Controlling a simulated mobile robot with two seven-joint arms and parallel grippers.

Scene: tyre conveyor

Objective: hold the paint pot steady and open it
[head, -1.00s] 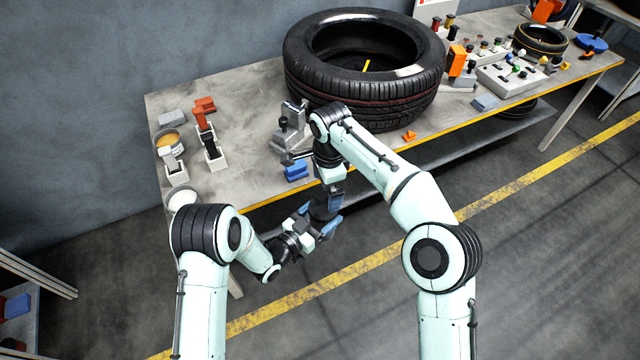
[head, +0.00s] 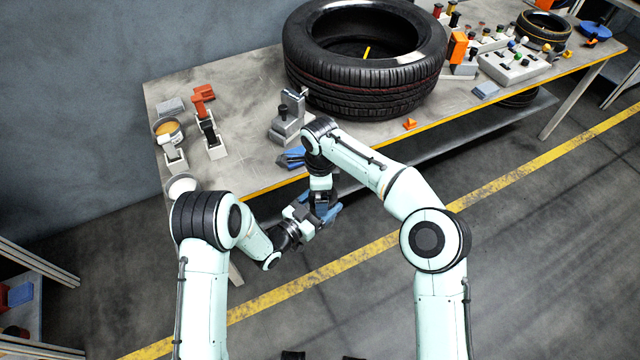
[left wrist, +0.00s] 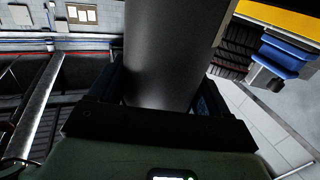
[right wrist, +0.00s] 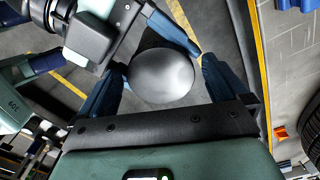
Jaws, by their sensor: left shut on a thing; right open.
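The paint pot is a dark cylinder (left wrist: 170,50) filling the middle of the left wrist view. My left gripper (head: 326,213) is shut on its side and holds it in front of the bench. In the right wrist view the pot's rounded grey top (right wrist: 161,76) faces the camera. My right gripper (right wrist: 163,72) is open, with one blue finger on each side of this top; I cannot tell whether they touch it. In the head view the right wrist comes down above the left gripper, and the grippers largely hide the pot.
The bench (head: 245,95) carries a large tyre (head: 365,70), a grey stand (head: 290,118), blue blocks (head: 292,156) and an orange wedge (head: 409,124). A round tin (head: 168,128) and holders are at left. The bench's front edge is close behind my grippers.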

